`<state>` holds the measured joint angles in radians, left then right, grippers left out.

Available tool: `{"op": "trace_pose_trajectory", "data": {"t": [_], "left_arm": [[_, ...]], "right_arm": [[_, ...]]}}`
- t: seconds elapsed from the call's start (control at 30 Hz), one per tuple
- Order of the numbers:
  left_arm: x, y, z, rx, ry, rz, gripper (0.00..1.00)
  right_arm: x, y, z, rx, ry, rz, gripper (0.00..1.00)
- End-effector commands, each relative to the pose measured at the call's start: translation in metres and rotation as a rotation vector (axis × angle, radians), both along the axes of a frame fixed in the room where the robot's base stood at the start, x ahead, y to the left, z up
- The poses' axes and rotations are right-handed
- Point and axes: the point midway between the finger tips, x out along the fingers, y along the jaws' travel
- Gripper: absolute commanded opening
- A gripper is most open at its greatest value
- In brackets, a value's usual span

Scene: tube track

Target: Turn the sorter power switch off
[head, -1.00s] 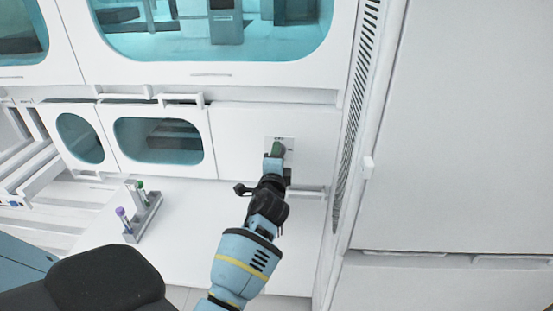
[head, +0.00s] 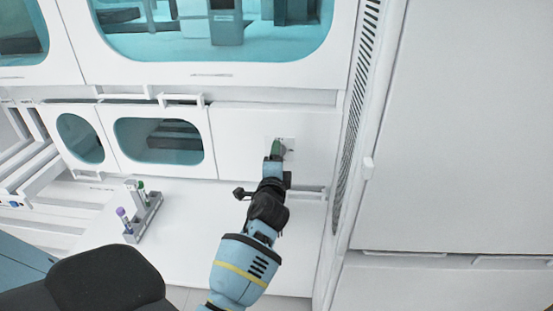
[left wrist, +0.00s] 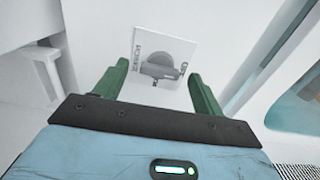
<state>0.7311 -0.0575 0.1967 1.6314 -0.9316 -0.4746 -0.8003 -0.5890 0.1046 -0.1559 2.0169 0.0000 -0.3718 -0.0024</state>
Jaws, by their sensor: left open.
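The sorter power switch is a square white plate (left wrist: 150,96) marked POWER, with a round grey dial (left wrist: 178,52) and a dark handle (left wrist: 158,71) across it. In the left wrist view the plate lies between and beyond the green fingers of my left gripper (left wrist: 161,70), which are apart with nothing gripped. In the head view my left gripper (head: 277,150) is in front of the plate (head: 290,142) and hides most of it. Whether the fingers touch the handle I cannot tell. My right gripper is not in view.
A rack (head: 147,218) with a purple-capped and a green-capped tube stands on the white surface below, left of my arm. Windowed panels (head: 158,141) lie left of the switch. A slotted vertical post (head: 352,120) and large white panel (head: 455,120) stand to the right.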

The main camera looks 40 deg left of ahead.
Motion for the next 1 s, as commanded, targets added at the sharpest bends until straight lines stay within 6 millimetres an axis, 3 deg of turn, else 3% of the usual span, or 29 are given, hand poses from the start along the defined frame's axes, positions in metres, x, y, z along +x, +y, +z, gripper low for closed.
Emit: {"op": "trace_pose_trajectory", "data": {"t": [0.4,1.0], "left_arm": [[-0.050,-0.031,-0.001,-0.001,0.000,-0.002,0.70],[-0.056,-0.035,0.000,-0.002,-0.001,-0.001,0.70]], "right_arm": [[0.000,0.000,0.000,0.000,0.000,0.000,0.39],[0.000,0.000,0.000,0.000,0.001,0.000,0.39]]}}
